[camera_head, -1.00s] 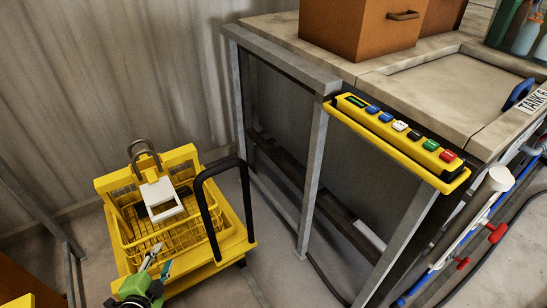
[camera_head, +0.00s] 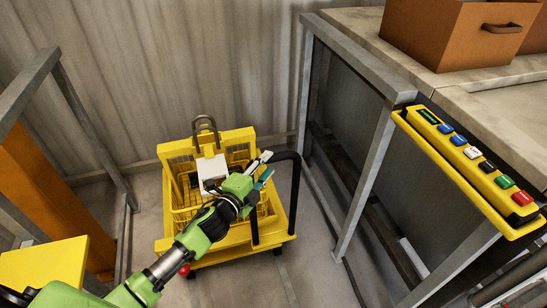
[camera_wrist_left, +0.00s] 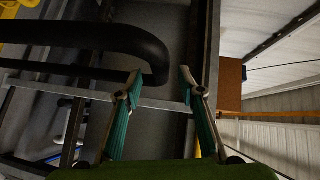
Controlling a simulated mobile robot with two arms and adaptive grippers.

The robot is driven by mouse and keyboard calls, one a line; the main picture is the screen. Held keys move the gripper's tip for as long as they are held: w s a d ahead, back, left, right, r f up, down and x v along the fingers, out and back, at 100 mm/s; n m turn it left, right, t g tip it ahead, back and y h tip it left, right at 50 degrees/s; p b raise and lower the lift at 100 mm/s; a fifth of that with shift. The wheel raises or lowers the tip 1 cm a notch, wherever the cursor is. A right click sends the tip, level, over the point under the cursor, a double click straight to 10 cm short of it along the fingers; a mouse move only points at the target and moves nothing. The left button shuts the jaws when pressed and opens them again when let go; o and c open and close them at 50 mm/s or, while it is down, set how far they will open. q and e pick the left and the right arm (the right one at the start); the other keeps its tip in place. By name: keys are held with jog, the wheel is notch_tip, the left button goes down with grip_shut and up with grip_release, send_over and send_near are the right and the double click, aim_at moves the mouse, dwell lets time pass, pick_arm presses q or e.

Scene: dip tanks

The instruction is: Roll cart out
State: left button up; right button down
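The yellow cart (camera_head: 240,238) stands on the floor by the corrugated wall, with a wire basket, a white-topped item (camera_head: 212,172) and a grey hooped shackle on its back. Its black tubular handle (camera_head: 296,200) rises at its right side. My left gripper (camera_head: 265,168) is over the cart's basket, close to the handle, and hides part of the basket. In the left wrist view the gripper's fingers (camera_wrist_left: 160,82) are apart, with the black handle (camera_wrist_left: 100,38) ahead and its bent end near the left fingertip. No grip on it shows. My right gripper is not in view.
A grey-legged workbench (camera_head: 350,175) stands right of the cart, with an orange crate (camera_head: 450,35) and a yellow button panel (camera_head: 470,170). A grey frame (camera_head: 95,135) with orange panels stands at the left. Open floor shows in front of the cart.

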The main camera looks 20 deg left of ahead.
aim_at(270, 162)
pick_arm(q)
jog(key=shift+x, duration=2.35)
grip_shut()
